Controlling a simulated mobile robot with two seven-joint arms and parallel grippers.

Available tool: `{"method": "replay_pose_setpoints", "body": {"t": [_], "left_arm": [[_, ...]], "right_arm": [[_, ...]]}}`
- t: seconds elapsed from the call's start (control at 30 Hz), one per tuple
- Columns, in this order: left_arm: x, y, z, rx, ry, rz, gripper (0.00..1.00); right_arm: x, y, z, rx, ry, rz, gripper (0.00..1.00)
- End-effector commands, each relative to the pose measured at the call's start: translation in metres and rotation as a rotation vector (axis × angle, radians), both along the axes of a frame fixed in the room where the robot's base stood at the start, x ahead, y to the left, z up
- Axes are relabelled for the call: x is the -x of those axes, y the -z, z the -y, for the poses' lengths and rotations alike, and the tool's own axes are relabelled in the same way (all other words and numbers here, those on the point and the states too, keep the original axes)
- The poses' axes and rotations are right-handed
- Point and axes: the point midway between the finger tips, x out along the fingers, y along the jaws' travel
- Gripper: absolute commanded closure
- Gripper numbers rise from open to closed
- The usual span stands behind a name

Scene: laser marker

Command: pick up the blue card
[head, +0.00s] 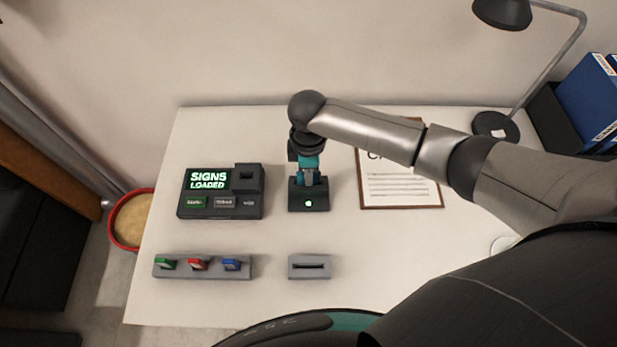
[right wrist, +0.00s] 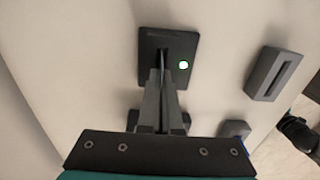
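The blue card (head: 231,264) stands in the right slot of a grey rack (head: 201,274) at the lower left of the head view. A green card (head: 165,264) and a red card (head: 197,264) stand in the same rack. My right gripper (head: 309,180) points down over a black device with a green light (head: 308,205), up and right of the blue card and well apart from it. In the right wrist view its fingers (right wrist: 162,92) are close together over that device's slot; a thin dark shape shows between them. I cannot tell whether they grip it. My left gripper is not in view.
A grey slotted block (head: 309,273) stands right of the rack. A black unit reading "SIGNS LOADED" (head: 220,190) lies behind the rack. A clipboard (head: 400,190) and desk lamp (head: 495,126) are to the right. The table between the rack and the units is clear.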

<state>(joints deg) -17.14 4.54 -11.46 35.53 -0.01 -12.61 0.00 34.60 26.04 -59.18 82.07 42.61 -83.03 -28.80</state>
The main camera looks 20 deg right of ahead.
Motion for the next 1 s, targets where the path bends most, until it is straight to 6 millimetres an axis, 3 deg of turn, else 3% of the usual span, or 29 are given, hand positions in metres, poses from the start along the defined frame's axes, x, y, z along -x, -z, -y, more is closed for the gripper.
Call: {"method": "replay_pose_setpoints", "body": {"t": [1.0], "left_arm": [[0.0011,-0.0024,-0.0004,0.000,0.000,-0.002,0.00]], "right_arm": [[-0.0005,-0.0070,0.0000,-0.001,0.000,0.001,1.00]]}}
